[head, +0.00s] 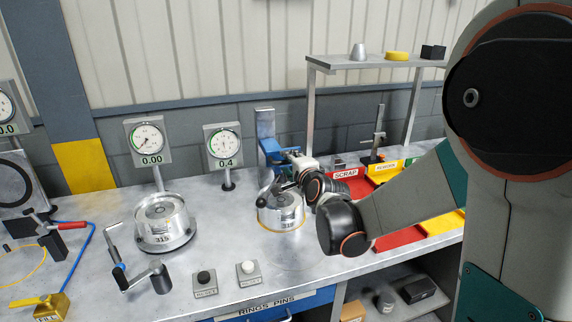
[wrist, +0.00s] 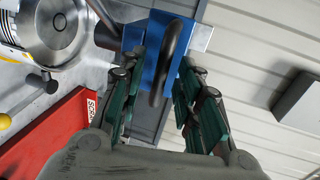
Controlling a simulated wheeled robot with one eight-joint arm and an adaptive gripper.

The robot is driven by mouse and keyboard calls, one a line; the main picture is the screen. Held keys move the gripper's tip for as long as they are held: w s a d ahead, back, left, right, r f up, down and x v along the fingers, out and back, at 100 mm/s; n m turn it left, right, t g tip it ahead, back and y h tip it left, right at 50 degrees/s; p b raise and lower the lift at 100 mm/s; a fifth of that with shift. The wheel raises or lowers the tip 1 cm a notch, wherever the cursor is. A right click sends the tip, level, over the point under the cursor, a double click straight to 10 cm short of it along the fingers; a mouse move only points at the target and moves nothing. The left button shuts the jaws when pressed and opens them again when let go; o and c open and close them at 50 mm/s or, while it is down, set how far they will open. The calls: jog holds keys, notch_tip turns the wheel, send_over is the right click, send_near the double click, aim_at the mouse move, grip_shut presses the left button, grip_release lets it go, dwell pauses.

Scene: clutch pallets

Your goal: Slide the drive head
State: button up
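The drive head appears to be the blue block (head: 271,147) on a grey upright post (head: 265,122) at the back of the bench. In the wrist view, the blue block (wrist: 183,48) carries a dark curved handle (wrist: 157,85). My gripper (wrist: 162,68) is open, with one green-padded finger on each side of the handle and gaps visible. In the head view, my gripper (head: 284,182) is beside the blue block, above a metal drum marked 318 (head: 281,216). My wrist partly hides the contact area there.
A second drum (head: 163,229) stands to the left, with a crank (head: 143,275) in front. Two dial gauges (head: 150,140) (head: 223,146) stand behind. Red SCRAP tray (head: 352,188) lies to the right, under a shelf (head: 375,62). Black (head: 205,278) and white (head: 247,269) buttons sit at the front.

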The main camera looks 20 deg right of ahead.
jog(key=shift+x, duration=0.8)
jog(key=shift+c, duration=0.2)
grip_shut()
jog(key=shift+f, duration=0.15)
notch_tip(320, 180, down, 8)
jog(key=b, duration=0.5)
jog(key=shift+b, duration=0.35)
jog(key=shift+o, duration=0.2)
grip_release()
jog(key=shift+r, duration=0.2)
